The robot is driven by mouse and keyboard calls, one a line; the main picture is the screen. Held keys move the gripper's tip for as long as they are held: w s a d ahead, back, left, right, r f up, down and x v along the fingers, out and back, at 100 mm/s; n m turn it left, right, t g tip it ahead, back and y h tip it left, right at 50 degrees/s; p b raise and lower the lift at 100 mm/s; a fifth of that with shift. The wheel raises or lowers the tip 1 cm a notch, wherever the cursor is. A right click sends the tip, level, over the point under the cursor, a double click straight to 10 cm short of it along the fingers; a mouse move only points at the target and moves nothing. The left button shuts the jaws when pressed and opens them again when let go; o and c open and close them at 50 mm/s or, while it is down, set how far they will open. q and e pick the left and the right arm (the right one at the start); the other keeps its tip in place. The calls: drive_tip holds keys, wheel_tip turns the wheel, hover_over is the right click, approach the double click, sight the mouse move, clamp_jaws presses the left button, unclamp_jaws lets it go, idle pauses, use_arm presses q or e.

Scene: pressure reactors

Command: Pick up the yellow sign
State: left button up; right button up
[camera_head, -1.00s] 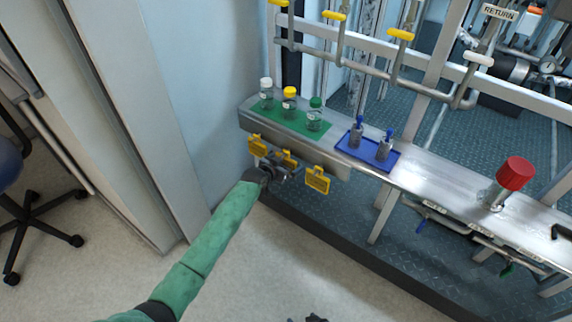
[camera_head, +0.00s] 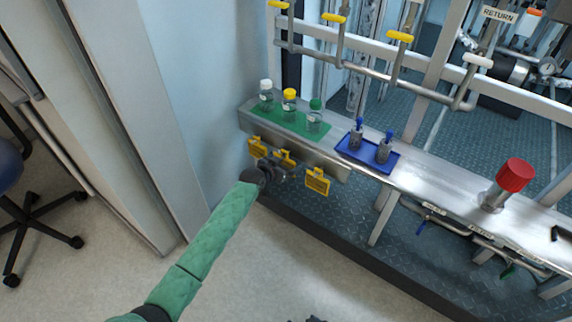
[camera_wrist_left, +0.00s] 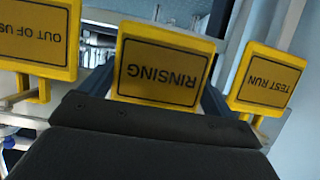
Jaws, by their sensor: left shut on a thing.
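Three yellow signs hang in a row on the front of the steel ledge: a left one (camera_head: 257,147), a middle one (camera_head: 285,157) and a right one (camera_head: 318,181). My left gripper (camera_head: 277,172) is at the middle sign and partly covers it. In the left wrist view, the jaws are shut on the sign reading RINSING (camera_wrist_left: 162,72), upside down, one finger at each side. The signs OUT OF US… (camera_wrist_left: 38,35) and TEST RUN (camera_wrist_left: 266,80) flank it. A small dark part at the head view's bottom edge may be my right gripper; its jaws cannot be made out.
On the ledge stand several bottles on a green mat (camera_head: 262,117) and two small items in a blue tray (camera_head: 378,162). A red-capped fitting (camera_head: 515,175) is farther right. Pipes with yellow handles (camera_head: 336,18) run above. A light wall (camera_head: 215,100) is close on the left.

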use_arm(q)
drive_tip(key=s+a, duration=1)
drive_tip(key=s, duration=0.3)
drive_tip(key=shift+s, duration=0.35)
